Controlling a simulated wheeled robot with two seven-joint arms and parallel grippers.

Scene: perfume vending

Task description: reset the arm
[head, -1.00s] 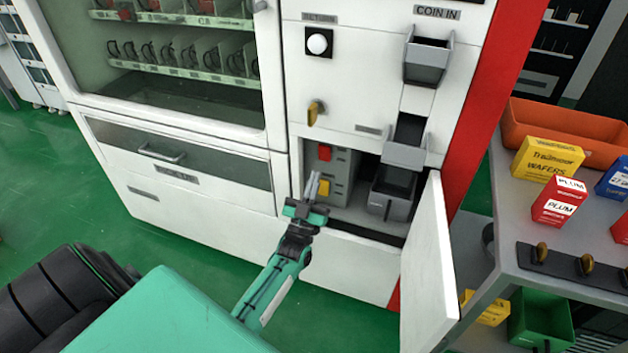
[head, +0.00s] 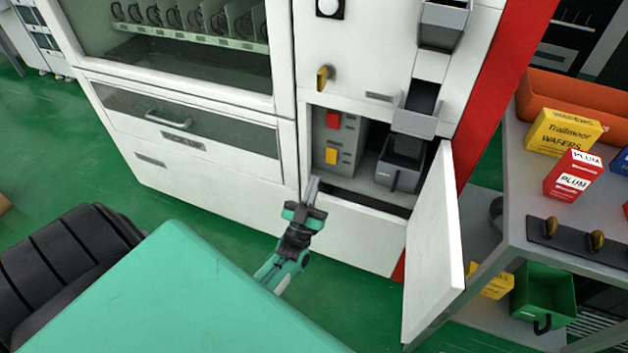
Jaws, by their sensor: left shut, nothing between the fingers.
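My left gripper (head: 312,191) is in the middle of the head view, in front of the vending machine's (head: 210,205) lower white panel. Its fingers are together, point up and hold nothing. It is just below and left of the open compartment, which holds a grey box with a red button (head: 334,119) and a yellow button (head: 331,155). The compartment's white door (head: 436,240) stands open to the right. My right gripper is out of the picture.
A grey shelf (head: 520,190) at the right carries an orange bin (head: 565,100), a yellow wafers box (head: 563,132) and a red plum box (head: 573,175). A green bin (head: 543,290) sits lower.

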